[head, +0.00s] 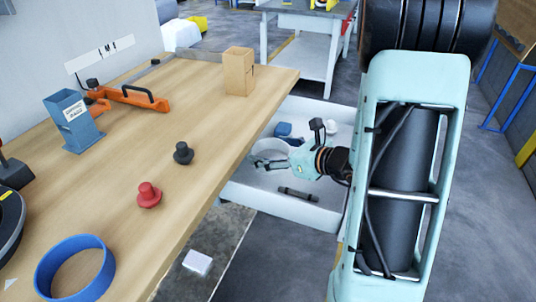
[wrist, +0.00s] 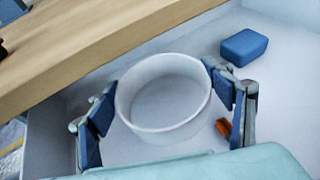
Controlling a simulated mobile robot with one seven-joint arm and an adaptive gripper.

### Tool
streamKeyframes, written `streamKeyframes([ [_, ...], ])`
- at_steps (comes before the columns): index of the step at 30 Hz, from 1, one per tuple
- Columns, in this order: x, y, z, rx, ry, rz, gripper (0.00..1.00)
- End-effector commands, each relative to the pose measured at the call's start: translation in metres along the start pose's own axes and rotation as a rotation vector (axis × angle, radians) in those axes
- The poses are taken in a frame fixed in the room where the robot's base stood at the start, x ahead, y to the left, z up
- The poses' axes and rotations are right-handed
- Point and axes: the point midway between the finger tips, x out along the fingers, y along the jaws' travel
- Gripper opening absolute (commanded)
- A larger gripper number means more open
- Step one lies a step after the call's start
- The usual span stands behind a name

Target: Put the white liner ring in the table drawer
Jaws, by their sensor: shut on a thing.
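The white liner ring (wrist: 168,133) is between the blue-padded fingers of my gripper (wrist: 164,98) in the wrist view, one finger against each side. The ring's opening faces up. In the head view the ring (head: 270,147) and my gripper (head: 262,163) are over the inside of the open white table drawer (head: 285,207), within its walls. The drawer floor shows through the ring. I cannot tell whether the ring touches the floor. My fingers partly hide the ring in the head view.
In the drawer are a blue block (wrist: 244,47), a dark cylinder (head: 298,194) and a small orange piece (wrist: 224,127). The wooden tabletop (head: 215,130) borders the drawer at left. It holds a blue ring (head: 76,291), red knob (head: 149,195), black knob (head: 183,153) and cardboard box (head: 238,72).

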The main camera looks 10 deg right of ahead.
Motion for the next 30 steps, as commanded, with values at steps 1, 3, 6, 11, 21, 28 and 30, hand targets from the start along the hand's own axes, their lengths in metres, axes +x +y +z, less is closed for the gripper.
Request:
streamKeyframes([
  [1, 0.0086, 0.0010, -0.0067, 0.000, 0.002, 0.003, 0.51],
  [3, 0.0143, 0.0004, -0.0086, 0.001, 0.002, 0.001, 0.51],
  [6, 0.0167, 0.0000, -0.0082, -0.001, 0.001, 0.000, 0.51],
  [11, 0.0161, -0.0001, -0.0075, -0.001, 0.000, 0.000, 0.51],
  [21, 0.0170, -0.0001, -0.0106, 0.000, 0.001, 0.000, 0.91],
  [28, 0.0169, -0.0001, -0.0106, 0.000, 0.001, 0.000, 0.92],
  [30, 0.0167, -0.0001, -0.0100, 0.000, 0.001, 0.000, 0.92],
])
